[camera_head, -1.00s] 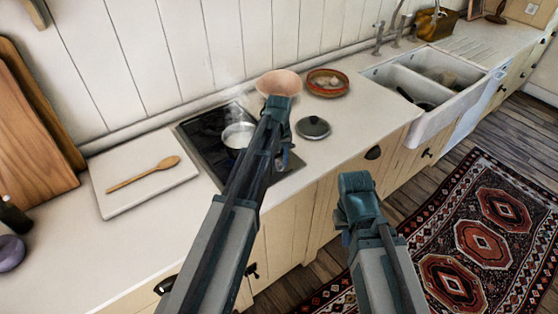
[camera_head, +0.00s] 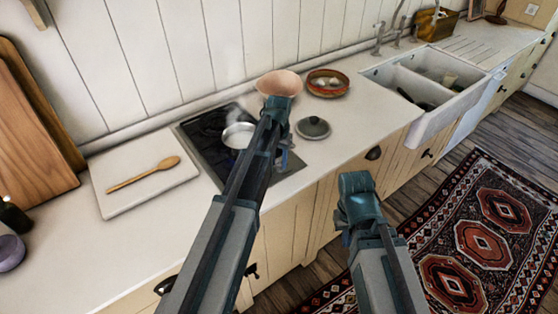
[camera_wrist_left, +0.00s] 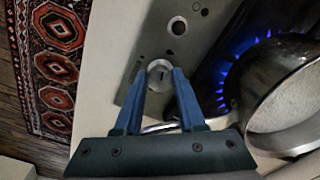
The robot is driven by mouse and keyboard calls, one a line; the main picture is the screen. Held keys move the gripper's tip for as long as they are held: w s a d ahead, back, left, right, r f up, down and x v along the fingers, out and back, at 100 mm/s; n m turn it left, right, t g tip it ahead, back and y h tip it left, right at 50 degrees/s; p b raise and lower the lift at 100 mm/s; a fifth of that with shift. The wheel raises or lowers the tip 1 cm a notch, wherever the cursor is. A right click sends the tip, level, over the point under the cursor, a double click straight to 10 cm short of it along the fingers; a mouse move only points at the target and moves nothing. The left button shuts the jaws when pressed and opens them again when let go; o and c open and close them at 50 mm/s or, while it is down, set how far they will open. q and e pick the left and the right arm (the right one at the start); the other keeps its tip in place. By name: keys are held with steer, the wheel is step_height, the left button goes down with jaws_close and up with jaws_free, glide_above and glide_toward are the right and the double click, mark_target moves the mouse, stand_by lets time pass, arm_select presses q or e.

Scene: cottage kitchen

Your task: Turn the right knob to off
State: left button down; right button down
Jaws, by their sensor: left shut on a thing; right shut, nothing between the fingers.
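In the left wrist view, the knob (camera_wrist_left: 159,69) is a round pale metal knob with a dark mark across its face, on the steel control strip of the hob. My left gripper (camera_wrist_left: 159,76) has its blue fingers shut on the sides of this knob. A second knob (camera_wrist_left: 177,26) sits further up the strip, clear of the fingers. In the head view my left gripper (camera_head: 283,161) is at the hob's front right, and my arm hides the knobs. My right gripper (camera_head: 346,238) is shut and empty, in front of the cabinets.
A pan (camera_head: 238,136) stands on the hob, with blue flames (camera_wrist_left: 235,55) beside it in the left wrist view. A lid (camera_head: 313,127), a pink bowl (camera_head: 279,82) and a red dish (camera_head: 327,83) stand right of the hob. A wooden spoon (camera_head: 142,174) lies on a white board (camera_head: 122,205).

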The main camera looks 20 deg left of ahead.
mark_target(278, 163)
arm_select(q)
steer(key=shift+a+m, duration=0.1)
steer(key=shift+m, duration=1.4)
steer(key=c, duration=0.5)
jaws_free()
steer(key=shift+r, duration=0.15)
step_height(278, 163, up, 14)
steer(key=p, duration=1.4)
steer(key=shift+f, duration=0.2)
steer(key=shift+f, duration=0.1)
